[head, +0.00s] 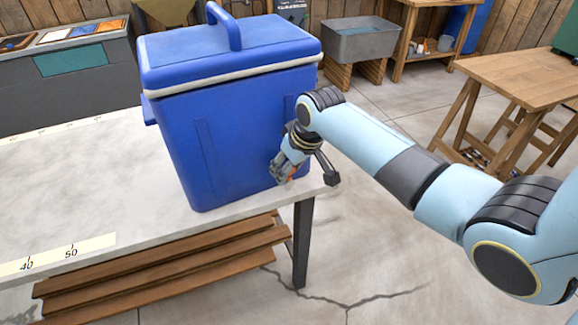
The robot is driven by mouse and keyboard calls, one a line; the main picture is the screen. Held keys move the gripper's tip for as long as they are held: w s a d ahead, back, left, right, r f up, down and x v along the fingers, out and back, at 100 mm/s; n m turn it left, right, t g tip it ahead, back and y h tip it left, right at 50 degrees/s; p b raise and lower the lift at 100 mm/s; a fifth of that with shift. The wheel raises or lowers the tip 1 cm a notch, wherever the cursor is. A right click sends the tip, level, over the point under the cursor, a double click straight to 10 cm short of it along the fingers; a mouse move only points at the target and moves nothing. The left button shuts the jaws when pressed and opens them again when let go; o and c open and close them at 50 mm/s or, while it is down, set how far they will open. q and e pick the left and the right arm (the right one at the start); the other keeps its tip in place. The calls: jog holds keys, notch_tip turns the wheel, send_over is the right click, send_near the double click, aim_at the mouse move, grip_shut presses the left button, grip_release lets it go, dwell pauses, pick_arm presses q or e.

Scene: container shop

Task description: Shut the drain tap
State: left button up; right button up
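A blue cooler (235,140) with a closed lid, a white band and a top handle stands upright near the right end of the grey table (90,160). My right gripper (284,172) is low at the cooler's right front corner, pointing down and to the left. A small orange part (292,173) shows at its fingertips; I cannot tell whether it belongs to the tap. A dark bar with a blocky end (328,170) shows just right of the gripper. The drain tap cannot be made out clearly; the gripper covers that area. My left gripper is out of view.
A ruler strip (60,254) lies along the table's front edge. Brown planks (170,268) are stacked below. A wooden table (525,75) stands at right, and a grey basin (362,40) at the back. The tabletop left of the cooler is clear.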

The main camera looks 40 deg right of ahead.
jog(key=shift+s+a+r+m+h+p, duration=0.1)
jog(key=shift+r+m+h+p, duration=0.2)
jog(key=shift+m+p, duration=0.65)
jog(key=shift+f+m+p, duration=0.2)
jog(key=shift+m+p, duration=0.25)
jog(key=shift+p, duration=0.05)
jog(key=shift+f+h, duration=0.1)
jog(key=shift+h, duration=0.2)
jog(key=o, duration=1.2)
jog(key=v, duration=1.2)
